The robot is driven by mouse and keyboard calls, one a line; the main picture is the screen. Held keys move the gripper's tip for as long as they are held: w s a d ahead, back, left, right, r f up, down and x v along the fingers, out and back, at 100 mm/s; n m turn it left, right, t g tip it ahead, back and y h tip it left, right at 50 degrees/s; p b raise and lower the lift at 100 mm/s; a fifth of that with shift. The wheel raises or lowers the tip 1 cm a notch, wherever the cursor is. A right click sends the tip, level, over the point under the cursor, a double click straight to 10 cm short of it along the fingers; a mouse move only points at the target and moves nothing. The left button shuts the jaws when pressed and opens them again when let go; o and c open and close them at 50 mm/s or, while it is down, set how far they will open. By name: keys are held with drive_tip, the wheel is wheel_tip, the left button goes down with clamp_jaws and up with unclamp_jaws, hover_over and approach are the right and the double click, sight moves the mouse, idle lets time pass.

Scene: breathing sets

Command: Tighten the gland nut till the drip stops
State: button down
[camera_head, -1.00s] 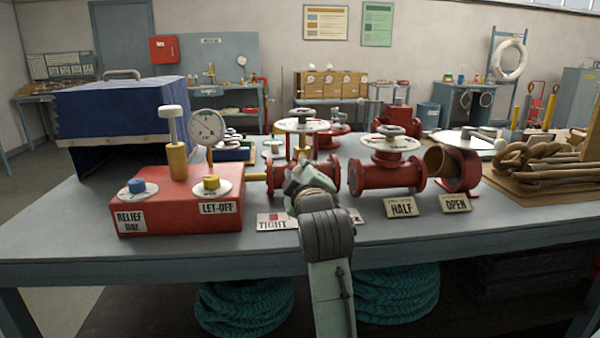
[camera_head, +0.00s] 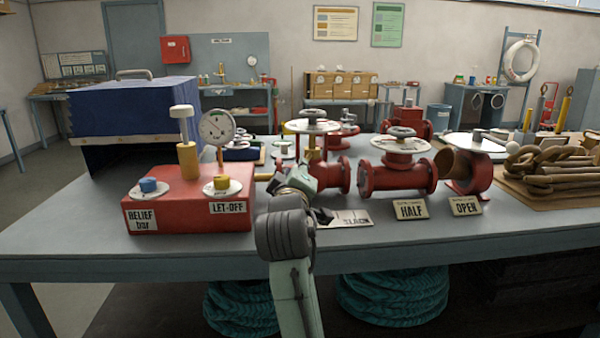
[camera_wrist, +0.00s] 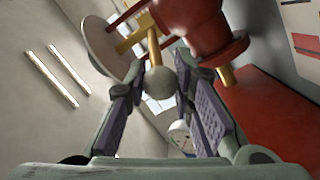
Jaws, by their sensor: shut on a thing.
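The valve (camera_head: 334,176) is red, with a white handwheel (camera_head: 312,126) on top, and stands right of the red test block. In the wrist view its brass gland nut (camera_wrist: 131,41) sits under the wheel, with a brass rod ending in a pale round knob (camera_wrist: 160,83). My gripper (camera_head: 297,180) is in front of the valve, its fingers shut on this knob from both sides. In the head view my gripper hides the knob and part of the valve. A plate reading SLACK (camera_head: 346,217) lies beside my arm. I cannot make out any drip.
The red block (camera_head: 180,205) at left bears a gauge (camera_head: 217,127) and knobs. A second red valve (camera_head: 397,178) stands close at right, behind the HALF card (camera_head: 410,209). A blue box (camera_head: 140,110) is at back left. The bench front is mostly clear.

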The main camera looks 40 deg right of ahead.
drive_tip(key=c, duration=1.3)
unclamp_jaws()
drive_tip(key=shift+c, duration=0.2)
drive_tip(key=v, duration=1.2)
